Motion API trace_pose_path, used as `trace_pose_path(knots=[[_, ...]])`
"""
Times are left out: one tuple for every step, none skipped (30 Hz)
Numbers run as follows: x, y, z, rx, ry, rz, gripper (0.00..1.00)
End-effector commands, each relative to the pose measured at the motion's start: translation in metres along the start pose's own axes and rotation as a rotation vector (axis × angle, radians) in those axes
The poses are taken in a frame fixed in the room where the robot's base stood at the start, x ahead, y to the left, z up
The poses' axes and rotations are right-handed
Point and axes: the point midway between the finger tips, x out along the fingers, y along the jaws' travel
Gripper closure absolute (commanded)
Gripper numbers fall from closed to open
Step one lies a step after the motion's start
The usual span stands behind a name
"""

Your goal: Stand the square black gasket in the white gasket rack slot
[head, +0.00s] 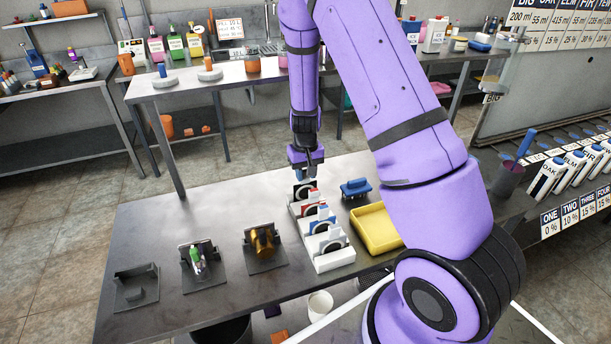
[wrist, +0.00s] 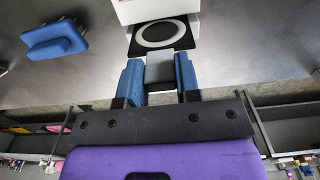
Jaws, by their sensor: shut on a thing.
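The square black gasket, a dark plate with a pale ring, shows in the wrist view (wrist: 138,48) and at the far end of the rack in the head view (head: 299,190). My gripper (head: 306,174) is above it. In the wrist view my blue fingers (wrist: 159,76) are closed on a grey block at the gasket's near edge. The white gasket rack (head: 338,263) holds several upright plates with rings, and its end shows in the wrist view (wrist: 140,11). The gasket is against or just beside the rack's far end; I cannot tell whether its lower edge is in a slot.
A blue handled object (head: 355,187) and a yellow tray (head: 378,232) are right of the rack. Dark stands (head: 135,288) are to the left, one with a brass cylinder (head: 262,241). The table's far left top is clear.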

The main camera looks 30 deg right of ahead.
Motion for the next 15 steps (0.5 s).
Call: trace_pose_path(knots=[[0.0075,0.0003,0.0004,0.000,-0.003,0.000,1.00],[0.0100,0.0001,0.0004,0.000,-0.003,0.000,1.00],[0.0117,-0.0001,0.0001,-0.001,-0.001,0.000,1.00],[0.0121,-0.0001,-0.0001,-0.001,0.000,0.000,1.00],[0.0120,-0.0002,-0.0002,-0.001,0.001,0.000,1.00],[0.0116,-0.0003,-0.0003,-0.001,0.001,0.000,1.00],[0.0115,-0.0003,-0.0003,-0.001,0.001,0.000,1.00],[0.0115,-0.0003,-0.0003,-0.001,0.001,0.000,1.00],[0.0115,-0.0003,-0.0003,-0.001,0.001,0.000,1.00],[0.0116,-0.0002,-0.0003,-0.001,0.001,0.000,1.00],[0.0120,-0.0002,-0.0002,-0.001,0.001,0.000,1.00],[0.0129,-0.0001,-0.0003,-0.001,0.000,0.000,1.00],[0.0137,0.0000,-0.0003,-0.001,0.001,0.000,1.00],[0.0145,0.0000,-0.0003,-0.001,0.001,0.000,1.00],[0.0155,0.0001,-0.0003,-0.001,0.001,0.000,1.00]])
